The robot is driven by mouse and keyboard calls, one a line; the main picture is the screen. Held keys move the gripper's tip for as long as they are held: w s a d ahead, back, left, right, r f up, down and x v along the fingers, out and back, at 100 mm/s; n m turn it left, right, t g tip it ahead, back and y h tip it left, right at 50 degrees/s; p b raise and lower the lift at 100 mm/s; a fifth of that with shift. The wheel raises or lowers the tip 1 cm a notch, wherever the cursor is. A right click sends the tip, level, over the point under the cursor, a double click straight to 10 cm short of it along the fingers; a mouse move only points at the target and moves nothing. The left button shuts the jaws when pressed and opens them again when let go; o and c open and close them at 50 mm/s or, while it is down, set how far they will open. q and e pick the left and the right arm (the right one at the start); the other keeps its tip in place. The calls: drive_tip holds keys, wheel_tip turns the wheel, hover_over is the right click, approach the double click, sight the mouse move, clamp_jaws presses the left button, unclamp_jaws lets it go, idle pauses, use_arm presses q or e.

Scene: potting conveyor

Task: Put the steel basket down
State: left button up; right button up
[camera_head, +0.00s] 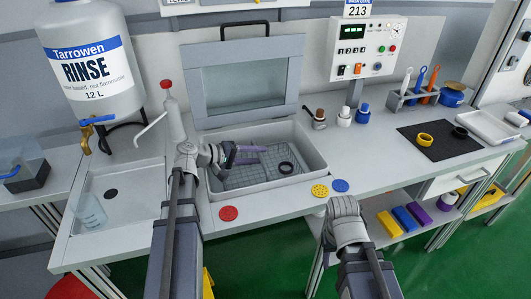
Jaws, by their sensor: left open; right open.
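The steel basket (240,180) looks like a dark wire mesh resting low inside the grey open-topped tub of the washer (310,152). A dark ring (286,167) lies in it at the right. My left gripper (265,154) is over the left part of the tub, its two purplish fingers apart and pointing right, above the mesh. Nothing shows between the fingers. Whether a finger touches the basket I cannot tell. My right arm's wrist (345,225) is in front of the bench edge; its fingers do not show.
The washer's windowed lid (248,78) stands open behind the tub. A sink (125,210) is at left. A black mat (440,142) with rings lies at right; bench between is mostly clear.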

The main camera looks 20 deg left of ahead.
use_arm(q)
drive_tip(key=shift+p+v, duration=0.3)
drive_tip(key=shift+v, duration=1.25)
